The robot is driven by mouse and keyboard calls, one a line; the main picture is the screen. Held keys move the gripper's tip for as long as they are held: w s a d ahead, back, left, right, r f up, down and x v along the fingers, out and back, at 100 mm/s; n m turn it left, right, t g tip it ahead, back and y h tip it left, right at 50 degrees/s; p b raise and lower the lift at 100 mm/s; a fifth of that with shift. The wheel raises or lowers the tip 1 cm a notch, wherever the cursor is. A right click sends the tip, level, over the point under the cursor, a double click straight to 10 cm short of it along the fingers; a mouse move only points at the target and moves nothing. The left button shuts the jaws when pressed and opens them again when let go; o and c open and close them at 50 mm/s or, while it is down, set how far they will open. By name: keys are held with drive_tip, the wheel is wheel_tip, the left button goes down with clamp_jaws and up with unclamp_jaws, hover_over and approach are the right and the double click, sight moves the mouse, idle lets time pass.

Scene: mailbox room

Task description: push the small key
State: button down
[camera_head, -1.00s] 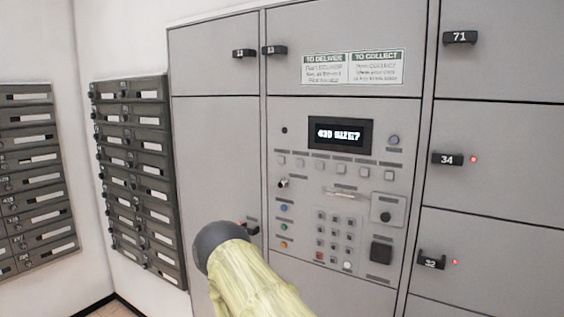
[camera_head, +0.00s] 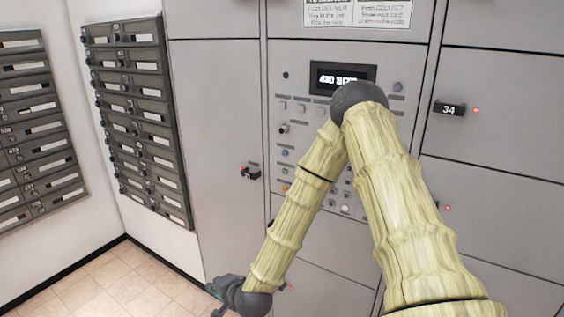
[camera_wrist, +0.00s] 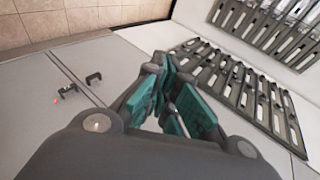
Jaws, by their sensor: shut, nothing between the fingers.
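The locker's control panel (camera_head: 277,136) is in the head view, with a lit display (camera_head: 325,78) whose visible text reads about "430 SIZE?". Below the display is a row of small square keys (camera_head: 283,105); my arm hides several of them. Their labels are too small to read, so I cannot tell which is the small key. My gripper (camera_head: 220,297) is low at the bottom left of the head view, below and left of the panel, apart from the keys. In the wrist view its teal-padded fingers (camera_wrist: 172,100) are shut and empty.
Grey locker doors surround the panel, with number tags such as 34 (camera_head: 449,109) and small red lights. A dark mailbox bank (camera_head: 140,110) stands on the left wall, another (camera_head: 35,130) farther left. Tiled floor (camera_head: 110,285) is clear at lower left.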

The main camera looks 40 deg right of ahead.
sight(283, 106)
drive_tip(key=w+d+r+m+t+h+p, duration=0.1)
drive_tip(key=w+d+r+m+t+h, duration=0.15)
drive_tip(key=w+d+r+m, duration=0.65)
drive_tip(key=w+d+r+t+h+p, duration=0.1)
drive_tip(key=w+r+t, duration=0.15)
drive_tip(key=r, duration=1.25)
drive_tip(key=d+r+m+t+h, duration=0.1)
drive_tip(key=d+r+m+h, duration=0.2)
drive_tip(key=r, duration=0.7)
drive_tip(key=d+r+m+t+h, duration=0.2)
drive_tip(key=d+r+m+h, duration=0.2)
drive_tip(key=d+r+m, duration=0.4)
wheel_tip(283, 106, up, 3)
drive_tip(key=d, duration=0.2)
drive_tip(key=shift+s+d+p, duration=0.15)
drive_tip(key=shift+d+p, duration=0.15)
drive_tip(key=shift+p, duration=0.1)
drive_tip(key=shift+d+r, duration=0.15)
drive_tip(key=shift+w+d+p, duration=0.45)
drive_tip(key=shift+w+d, duration=0.15)
drive_tip(key=shift+d, duration=0.7)
drive_tip(key=shift+w+d+p, duration=0.5)
drive_tip(key=shift+w+d, duration=0.05)
drive_tip(key=shift+d, duration=0.75)
drive_tip(key=shift+w+d+p, duration=0.45)
drive_tip(key=shift+w+d, duration=0.15)
drive_tip(key=shift+d, duration=0.7)
